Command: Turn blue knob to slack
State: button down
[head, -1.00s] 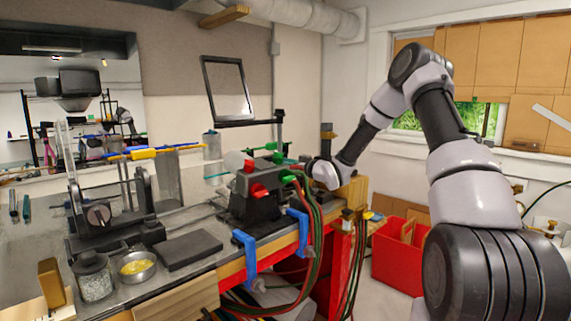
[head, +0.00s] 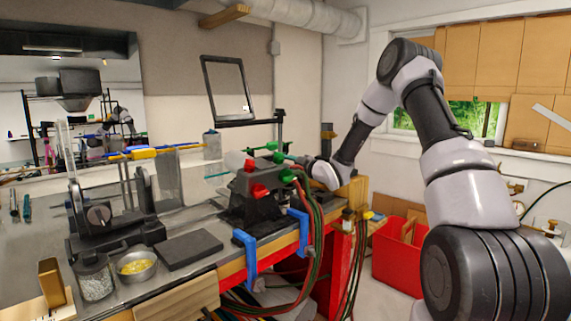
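A black bench burner (head: 252,195) stands near the bench's right end. It has red knobs (head: 259,190) on its front and green knobs (head: 287,176) on its right side and top. I cannot make out a blue knob on it; it may be hidden or too small to see. My gripper (head: 308,166) is at the burner's right side, close to the green knobs, at the end of my arm. Its fingers are too small and too hidden to tell whether they are open or touch anything.
Two blue clamps (head: 245,255) grip the bench edge, with red and green hoses hanging beside them. A dark slab (head: 188,250), a bowl of yellow pieces (head: 136,266) and a glass jar (head: 94,277) stand at left. A red bin (head: 395,270) is on the floor at right.

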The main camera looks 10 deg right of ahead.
jog(key=shift+s+f+n, duration=0.1)
jog(key=shift+n, duration=2.35)
jog(key=shift+f+n, duration=0.1)
jog(key=shift+n, duration=2.35)
jog(key=shift+c, duration=2.3)
grip_release()
jog(key=v, duration=1)
jog(key=shift+s+d, duration=0.2)
jog(key=shift+s, duration=0.1)
